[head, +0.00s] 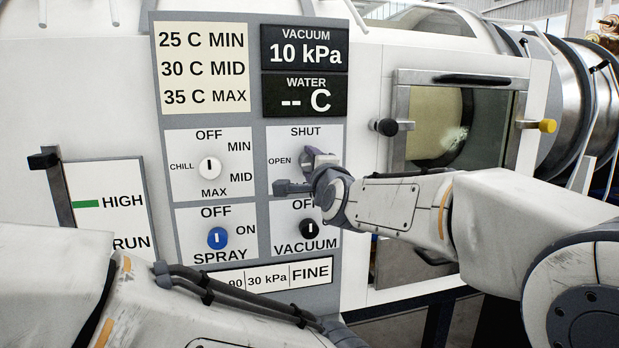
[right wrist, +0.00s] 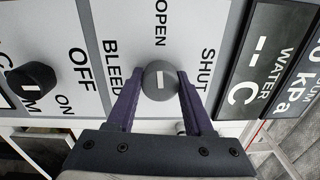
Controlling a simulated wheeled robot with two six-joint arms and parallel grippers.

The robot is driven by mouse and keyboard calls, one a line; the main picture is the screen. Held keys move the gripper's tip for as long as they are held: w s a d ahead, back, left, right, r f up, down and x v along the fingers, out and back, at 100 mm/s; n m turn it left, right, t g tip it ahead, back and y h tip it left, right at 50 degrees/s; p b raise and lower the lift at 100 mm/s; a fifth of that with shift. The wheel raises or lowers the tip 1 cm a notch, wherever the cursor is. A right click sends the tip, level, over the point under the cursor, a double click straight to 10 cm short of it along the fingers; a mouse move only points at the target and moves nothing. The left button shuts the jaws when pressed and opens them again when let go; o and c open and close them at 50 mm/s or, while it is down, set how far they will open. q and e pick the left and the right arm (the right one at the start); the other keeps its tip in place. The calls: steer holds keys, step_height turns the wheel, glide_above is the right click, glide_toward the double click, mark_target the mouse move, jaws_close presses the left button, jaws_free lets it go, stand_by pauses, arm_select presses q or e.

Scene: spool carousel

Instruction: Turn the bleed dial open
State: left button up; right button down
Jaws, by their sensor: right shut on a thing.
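The bleed dial (right wrist: 159,82) is a round grey knob with a short white mark, on a white panel labelled SHUT, OPEN and BLEED. In the right wrist view the mark runs up and down, in line with the word OPEN above the dial. My right gripper (right wrist: 158,90) is shut on the dial, one purple finger on each side. In the head view my right gripper (head: 303,172) reaches in from the right and mostly hides the dial. My left arm crosses the lower left of the head view; its gripper is out of the picture.
The black vacuum knob (head: 308,229) sits just below my right gripper. The chill knob (head: 209,167) and blue spray knob (head: 217,238) are to the left. The vacuum display (head: 304,48) reads 10 kPa.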

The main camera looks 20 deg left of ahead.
steer(key=shift+m+b, duration=0.45)
steer(key=shift+m, duration=0.15)
steer(key=shift+c, duration=1.4)
jaws_free()
steer(key=b+v, duration=0.2)
steer(key=v, duration=0.8)
steer(key=shift+s, duration=0.25)
steer(key=shift+d, duration=0.1)
